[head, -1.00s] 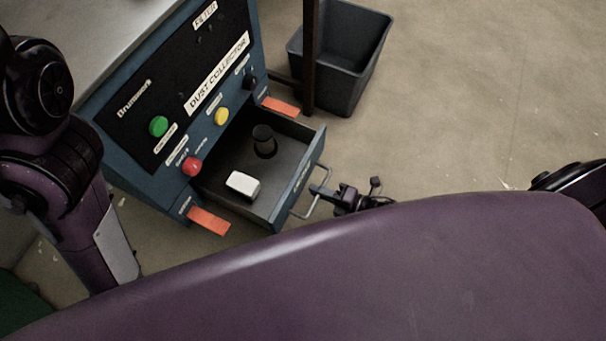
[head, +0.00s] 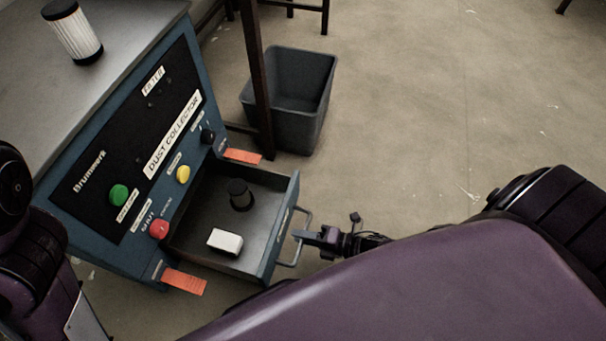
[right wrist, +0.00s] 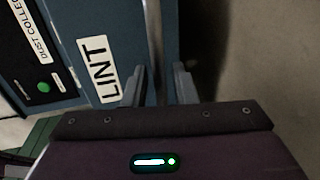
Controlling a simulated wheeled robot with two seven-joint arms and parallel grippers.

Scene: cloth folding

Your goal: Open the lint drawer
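The lint drawer (head: 207,263) stands pulled out from the blue dust collector (head: 55,221). A white block (head: 225,241) and a dark cylinder (head: 240,195) are inside it. Its metal bar handle (head: 304,222) is on the drawer front, and the handle (right wrist: 153,35) and the LINT label (right wrist: 98,68) show in the right wrist view. My right gripper (head: 305,237) is at the handle. In the right wrist view its fingers (right wrist: 160,85) stand apart on either side of the bar, with a gap visible at the right finger. My left gripper is out of view.
The panel has green (head: 118,195), yellow (head: 183,174) and red (head: 159,230) buttons. Orange tabs (head: 185,281) flank the drawer. A filter cartridge (head: 72,33) stands on top of the cabinet. A grey bin (head: 290,100) is behind a dark post. The floor at right is clear.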

